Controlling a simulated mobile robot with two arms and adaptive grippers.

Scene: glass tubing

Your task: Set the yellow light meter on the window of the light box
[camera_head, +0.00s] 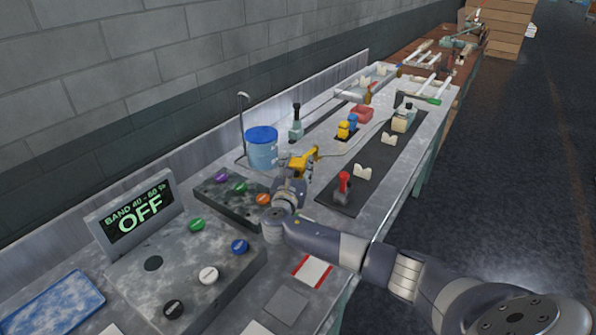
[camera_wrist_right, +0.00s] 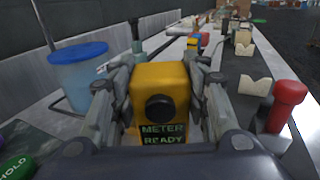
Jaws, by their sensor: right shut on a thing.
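The yellow light meter (camera_wrist_right: 160,76) is between the fingers of my right gripper (camera_wrist_right: 161,62), which is shut on it. Its black round knob and a small screen reading "METER READY" face the wrist camera. In the head view the meter (camera_head: 303,162) shows as a yellow shape at my right gripper (camera_head: 297,164), beyond the dark button panel. My left gripper is out of view.
A sign reading "BAND 40-60" and "OFF" (camera_head: 139,213) stands behind the box. A dark panel with coloured buttons (camera_head: 232,201) lies beyond it. A blue-lidded bucket (camera_head: 262,147) stands left of my gripper. A red-topped post (camera_head: 343,187) and cream V-blocks (camera_head: 362,172) are to the right.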

